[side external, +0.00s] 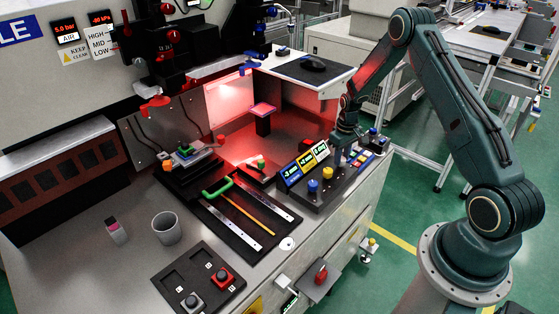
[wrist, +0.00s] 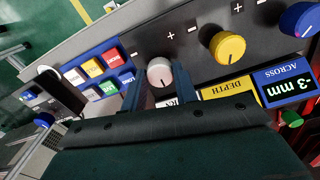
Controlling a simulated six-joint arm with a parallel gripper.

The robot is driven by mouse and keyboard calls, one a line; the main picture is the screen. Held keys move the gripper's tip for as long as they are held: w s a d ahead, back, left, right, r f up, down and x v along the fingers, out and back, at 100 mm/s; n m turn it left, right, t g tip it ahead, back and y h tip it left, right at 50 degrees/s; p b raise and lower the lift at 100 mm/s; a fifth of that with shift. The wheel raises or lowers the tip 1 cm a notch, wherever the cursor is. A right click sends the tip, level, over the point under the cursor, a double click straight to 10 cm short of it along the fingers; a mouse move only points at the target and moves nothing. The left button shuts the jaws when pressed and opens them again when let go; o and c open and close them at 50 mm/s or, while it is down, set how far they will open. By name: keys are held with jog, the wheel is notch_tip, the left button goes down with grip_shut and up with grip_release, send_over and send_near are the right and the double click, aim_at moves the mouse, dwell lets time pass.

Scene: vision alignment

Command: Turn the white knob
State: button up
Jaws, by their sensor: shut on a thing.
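The white knob (wrist: 159,73) shows in the wrist view on the dark control panel (wrist: 196,60). Its pointer mark is on its face. The two fingers of my gripper (wrist: 158,88) stand on either side of it, shut on it.
A yellow knob (wrist: 228,47) and a blue knob (wrist: 298,20) sit beside the white one. Coloured push buttons (wrist: 104,67) are on its other side. Displays (wrist: 286,86) line the panel edge.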

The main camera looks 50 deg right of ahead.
dwell(0.3)
jog(key=o, duration=1)
jog(key=shift+c, duration=0.2)
jog(key=shift+r, duration=0.1)
notch_tip(320, 180, up, 14)
